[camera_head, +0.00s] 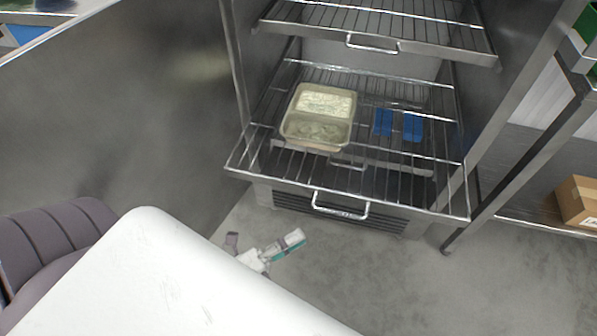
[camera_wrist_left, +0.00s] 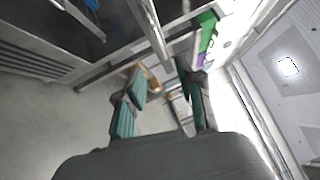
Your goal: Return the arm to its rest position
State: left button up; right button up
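My left arm reaches in from the lower left in the head view, its white link covering the bottom of the picture. My left gripper (camera_head: 268,247) is over the floor, in front of and below the pulled-out wire shelf (camera_head: 395,198). In the left wrist view its two teal-padded fingers (camera_wrist_left: 163,88) stand apart with nothing between them. My right gripper shows in neither view.
A divided tray (camera_head: 318,117) and two blue items (camera_head: 398,125) lie on the pulled-out shelf, which has a front handle (camera_head: 340,208). Another wire shelf (camera_head: 385,27) is above. A side rack holds a cardboard box (camera_head: 578,203). Grey floor is clear at lower right.

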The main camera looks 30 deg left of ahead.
pick_arm(q)
jog(key=shift+w+f, duration=0.1)
jog(key=w+a+f+n+g+y, duration=0.1)
jog(key=a+f+n+g+y, duration=0.3)
jog(key=f+n, duration=0.5)
jog(key=w+a+f+n+g+y, duration=0.1)
jog(key=f+n+g+y, duration=0.3)
jog(key=f+n+y, duration=0.35)
jog(key=s+d+f+n+g+h+p, duration=0.2)
jog(key=s+f+n+g+p, duration=0.6)
jog(key=s, duration=0.6)
jog(key=s+a+f+m+p, duration=0.1)
jog(key=s+a+p, duration=0.1)
jog(key=s+p, duration=0.7)
jog(key=s, duration=0.3)
jog(key=shift+s+a+f, duration=0.2)
jog(key=shift+s+f, duration=0.15)
jog(key=shift+f, duration=0.05)
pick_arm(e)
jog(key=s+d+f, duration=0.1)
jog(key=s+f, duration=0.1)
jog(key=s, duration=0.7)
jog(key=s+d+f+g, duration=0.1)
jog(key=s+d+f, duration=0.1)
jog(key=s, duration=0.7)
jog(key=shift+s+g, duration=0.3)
